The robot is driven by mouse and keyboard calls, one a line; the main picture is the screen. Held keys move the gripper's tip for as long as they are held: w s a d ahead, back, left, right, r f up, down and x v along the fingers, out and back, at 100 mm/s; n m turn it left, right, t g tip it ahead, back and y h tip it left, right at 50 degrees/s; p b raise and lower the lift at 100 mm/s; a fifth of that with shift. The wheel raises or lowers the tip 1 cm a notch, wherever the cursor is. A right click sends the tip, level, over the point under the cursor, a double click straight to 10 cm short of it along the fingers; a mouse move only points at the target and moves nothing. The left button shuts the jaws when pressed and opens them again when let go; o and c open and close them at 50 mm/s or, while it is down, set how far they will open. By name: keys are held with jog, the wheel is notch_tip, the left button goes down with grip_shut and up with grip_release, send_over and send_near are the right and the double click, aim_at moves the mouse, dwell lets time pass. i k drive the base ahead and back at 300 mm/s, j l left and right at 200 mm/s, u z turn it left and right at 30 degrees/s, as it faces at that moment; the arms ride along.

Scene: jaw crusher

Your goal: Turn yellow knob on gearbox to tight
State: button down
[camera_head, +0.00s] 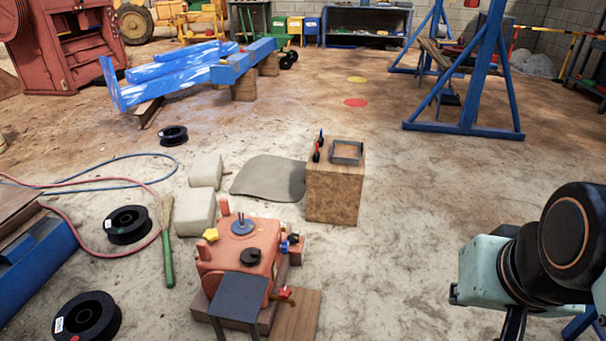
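The gearbox (266,240) is an orange-red block low in the middle of the view, resting on a wooden base. The yellow knob (210,235) is small and lobed, at the left edge of the gearbox's top. Its tight or loose setting cannot be read at this size. A round blue-grey disc (242,227) and a black knob (250,257) also sit on the gearbox. My arm shows at the lower right, well apart from the gearbox. My gripper is not in view.
A dark plate on legs (240,296) stands in front of the gearbox. A wooden block (335,198) with a tray stands behind it. Pale blocks (193,212), a green-handled brush (168,258) and black spools (128,224) lie left. Floor between gearbox and my arm is mostly clear.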

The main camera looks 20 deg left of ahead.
aim_at(210, 235)
jog(key=k+u, duration=0.15)
jog(key=u, duration=1)
jog(key=i+j+u, duration=0.25)
jog(key=i+j, duration=1.25)
